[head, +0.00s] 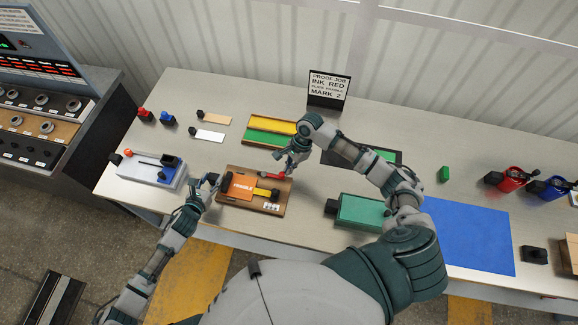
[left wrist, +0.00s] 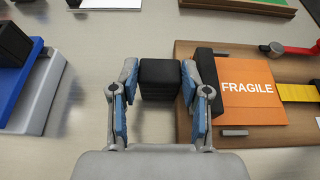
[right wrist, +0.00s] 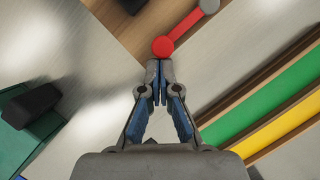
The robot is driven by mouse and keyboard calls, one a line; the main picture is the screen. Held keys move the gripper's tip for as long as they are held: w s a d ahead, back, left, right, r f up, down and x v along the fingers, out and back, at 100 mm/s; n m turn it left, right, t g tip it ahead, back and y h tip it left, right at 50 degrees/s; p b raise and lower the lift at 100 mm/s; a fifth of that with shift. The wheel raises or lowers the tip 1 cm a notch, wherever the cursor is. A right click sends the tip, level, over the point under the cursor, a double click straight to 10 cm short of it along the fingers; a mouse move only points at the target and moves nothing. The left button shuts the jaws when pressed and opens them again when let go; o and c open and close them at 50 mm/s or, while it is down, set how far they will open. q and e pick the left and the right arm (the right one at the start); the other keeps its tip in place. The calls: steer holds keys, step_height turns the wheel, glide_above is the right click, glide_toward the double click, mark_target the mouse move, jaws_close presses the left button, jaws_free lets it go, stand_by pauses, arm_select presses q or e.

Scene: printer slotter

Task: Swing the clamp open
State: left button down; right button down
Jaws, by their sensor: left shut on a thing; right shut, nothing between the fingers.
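The wooden board (head: 236,200) lies on the table and holds an orange plate marked FRAGILE (head: 241,186) and a yellow strip (head: 264,193). The clamp is a red arm with a round red end (head: 270,175) at the board's far edge. It also shows in the right wrist view (right wrist: 180,30), running from a grey pivot to the red end. My right gripper (right wrist: 158,68) is shut and empty, its tips right at the red end; contact is unclear. My left gripper (left wrist: 160,85) is shut on a black block (left wrist: 160,72) beside the board's left side.
A grey-white device with a blue part (head: 150,172) stands left of the board. A tray with green and yellow strips (head: 270,136) lies behind it. A green box with a black knob (head: 360,211) is to the right. A sign (head: 328,88) stands at the back.

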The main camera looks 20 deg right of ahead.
steer(key=shift+w, duration=0.1)
steer(key=shift+w+d, duration=0.15)
steer(key=shift+w, duration=0.55)
steer(key=shift+d, duration=0.2)
steer(key=d, duration=0.4)
steer(key=shift+w+r, duration=0.2)
steer(key=shift+w, duration=0.15)
arm_select(q)
steer(key=shift+c, duration=2.3)
jaws_free()
arm_select(e)
steer(key=v, duration=0.9)
steer(key=shift+s+r, duration=0.2)
